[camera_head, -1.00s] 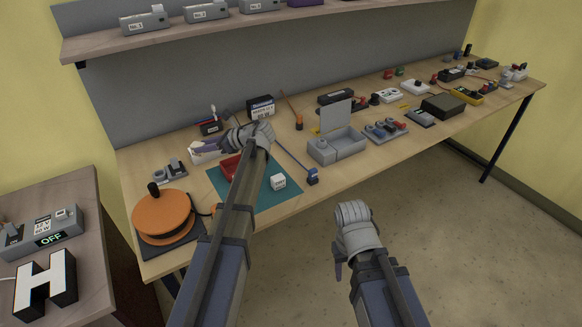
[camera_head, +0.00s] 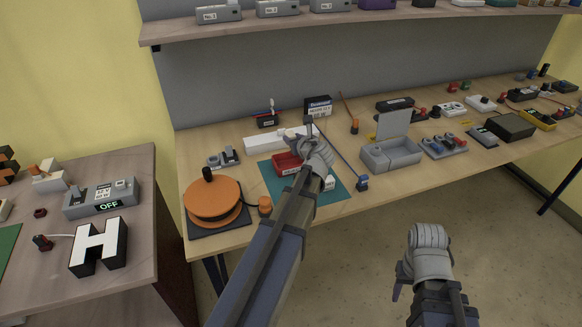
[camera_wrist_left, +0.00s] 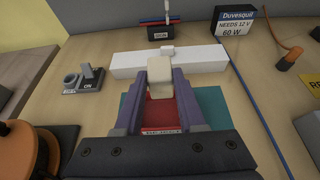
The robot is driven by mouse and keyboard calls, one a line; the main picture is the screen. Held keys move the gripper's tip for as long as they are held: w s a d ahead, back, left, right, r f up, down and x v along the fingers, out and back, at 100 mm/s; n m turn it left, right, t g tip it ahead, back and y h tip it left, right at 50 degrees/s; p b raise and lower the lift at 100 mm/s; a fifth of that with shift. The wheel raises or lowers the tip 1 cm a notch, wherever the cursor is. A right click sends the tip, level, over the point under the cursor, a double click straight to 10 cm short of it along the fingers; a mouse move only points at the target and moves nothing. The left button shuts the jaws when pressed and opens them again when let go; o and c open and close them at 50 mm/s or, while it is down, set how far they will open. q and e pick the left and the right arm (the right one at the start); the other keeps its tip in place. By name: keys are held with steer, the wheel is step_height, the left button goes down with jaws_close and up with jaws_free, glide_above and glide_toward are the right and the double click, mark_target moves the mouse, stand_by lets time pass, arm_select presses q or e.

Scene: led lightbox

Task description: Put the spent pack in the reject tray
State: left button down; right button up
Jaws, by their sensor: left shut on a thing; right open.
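My left gripper (camera_head: 302,142) is above the back of the green mat (camera_head: 273,180), near the red tray (camera_head: 285,162). In the left wrist view, its purple fingers (camera_wrist_left: 162,78) are shut on a small cream block, the pack (camera_wrist_left: 160,72). The red tray (camera_wrist_left: 162,112) shows below and between the fingers, with a white label on its front edge. The block looks held up over the tray's far side; contact with the tray cannot be told. My right gripper (camera_head: 402,284) is open and empty, in front of the table over the floor.
A long white bar (camera_head: 262,142) lies behind the tray. A white block (camera_head: 329,184) stands on the mat, partly behind my left arm. An orange reel (camera_head: 212,198) is left of the mat. A grey lidded box (camera_head: 392,155) stands to the right.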

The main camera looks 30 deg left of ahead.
mark_target(293, 162)
arm_select(q)
steer(key=shift+f+b, duration=3.15)
steer(key=shift+b, duration=0.05)
steer(key=shift+f, duration=0.1)
step_height(293, 162, down, 4)
steer(key=b, duration=0.3)
steer(key=shift+r+b, duration=0.25)
steer(key=shift+b, duration=0.1)
steer(key=shift+f, duration=0.2)
steer(key=c, duration=0.5)
jaws_free()
steer(key=shift+r, duration=0.15)
